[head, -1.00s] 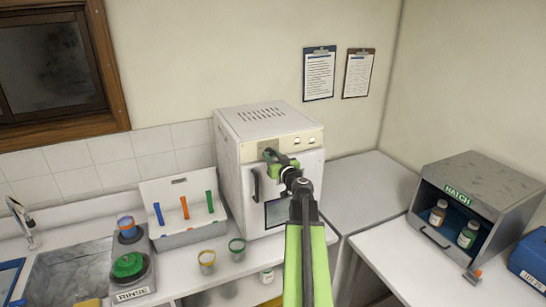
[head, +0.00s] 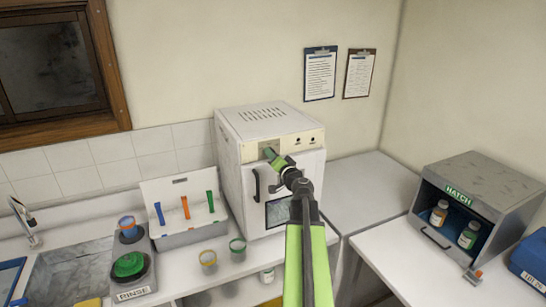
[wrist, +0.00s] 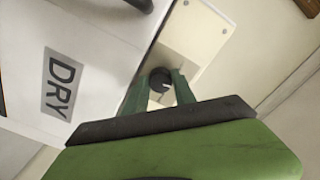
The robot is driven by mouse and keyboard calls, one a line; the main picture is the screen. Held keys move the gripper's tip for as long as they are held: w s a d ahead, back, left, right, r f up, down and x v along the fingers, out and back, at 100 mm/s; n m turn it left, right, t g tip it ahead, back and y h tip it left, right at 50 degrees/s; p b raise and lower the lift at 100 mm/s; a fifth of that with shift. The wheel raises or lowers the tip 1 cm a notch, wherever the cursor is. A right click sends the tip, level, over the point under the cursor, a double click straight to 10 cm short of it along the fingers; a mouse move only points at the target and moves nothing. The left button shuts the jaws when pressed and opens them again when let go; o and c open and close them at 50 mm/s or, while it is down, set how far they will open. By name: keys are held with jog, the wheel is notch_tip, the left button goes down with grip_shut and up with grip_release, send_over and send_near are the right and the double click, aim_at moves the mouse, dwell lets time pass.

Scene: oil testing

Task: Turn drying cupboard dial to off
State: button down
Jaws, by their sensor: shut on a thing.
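The drying cupboard (head: 229,150) is a white box on the counter, with a dark door handle, a door window and a cream control panel along its top front. A DRY label (wrist: 61,85) shows on it in the wrist view. The dial (wrist: 160,79) is a round black knob with a pale pointer mark on the cream panel. My gripper (wrist: 161,88) has its green fingers on both sides of the dial and is shut on it. In the head view my gripper (head: 271,154) is at the panel's left part and largely hides the dial.
A rack (head: 181,240) with coloured clips and two small cups stand left of the cupboard. The grey counter (head: 370,190) to the right is clear. A hatch box (head: 485,190) holds two bottles.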

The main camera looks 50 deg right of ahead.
jog(key=shift+m, duration=1.2)
jog(key=shift+s, duration=0.1)
jog(key=c, duration=1)
grip_release()
jog(key=shift+s, duration=0.1)
jog(key=shift+c, duration=0.2)
